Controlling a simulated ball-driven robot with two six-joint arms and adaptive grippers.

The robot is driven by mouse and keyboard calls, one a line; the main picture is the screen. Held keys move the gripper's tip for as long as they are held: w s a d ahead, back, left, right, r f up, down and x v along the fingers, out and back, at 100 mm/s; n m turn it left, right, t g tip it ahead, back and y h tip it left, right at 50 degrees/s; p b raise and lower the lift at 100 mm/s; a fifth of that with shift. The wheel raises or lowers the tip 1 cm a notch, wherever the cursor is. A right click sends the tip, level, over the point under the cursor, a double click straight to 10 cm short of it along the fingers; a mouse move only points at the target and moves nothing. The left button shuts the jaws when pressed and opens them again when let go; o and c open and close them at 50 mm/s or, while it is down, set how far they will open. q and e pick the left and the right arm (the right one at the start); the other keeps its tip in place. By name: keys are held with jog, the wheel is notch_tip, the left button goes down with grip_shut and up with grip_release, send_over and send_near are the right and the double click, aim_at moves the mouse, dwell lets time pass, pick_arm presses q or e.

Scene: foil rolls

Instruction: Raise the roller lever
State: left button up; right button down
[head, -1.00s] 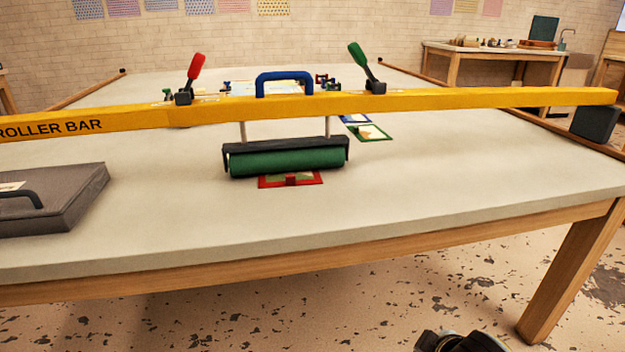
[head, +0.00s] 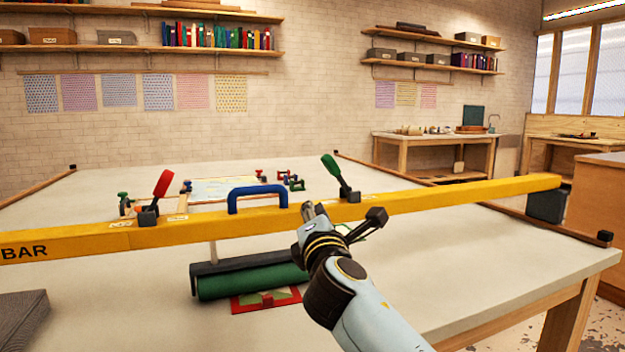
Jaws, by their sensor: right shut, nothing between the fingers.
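A yellow bar marked "BAR" (head: 430,200) spans the table and carries a red-handled lever (head: 162,183), a blue handle (head: 257,192) and a green-handled lever (head: 331,166). The red lever points up and leans slightly right; the green one points up and leans left. I cannot read their small labels. A green roller (head: 252,282) hangs below the bar, just behind a red-framed plate (head: 285,297). My right gripper (head: 314,209) is shut and empty, in front of the bar, below and left of the green lever's base. My left gripper is out of view.
The pale table (head: 120,310) is mostly clear in front of the bar. A grey case (head: 22,318) lies at the lower left. A black block (head: 546,206) sits at the bar's right end. Small clamps and a sheet (head: 222,188) lie behind the bar.

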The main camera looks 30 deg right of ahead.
aim_at(337, 174)
jog(key=shift+w+a+r+n, duration=0.15)
jog(key=shift+w+r+n, duration=0.05)
jog(key=shift+r+n, duration=0.1)
jog(key=x, duration=1)
jog(key=shift+w+r, duration=0.1)
jog(key=shift+w, duration=0.05)
jog(key=d+r, duration=0.1)
jog(key=s+d+r+p, duration=0.1)
jog(key=shift+d+r+p, duration=0.1)
jog(key=shift+d+p, duration=0.2)
jog(key=shift+d, duration=0.2)
jog(key=shift+d+r, duration=0.1)
jog(key=shift+r, duration=0.1)
jog(key=shift+d+r+m+p, duration=0.1)
jog(key=shift+r+m+p, duration=0.1)
jog(key=shift+m+p, duration=0.2)
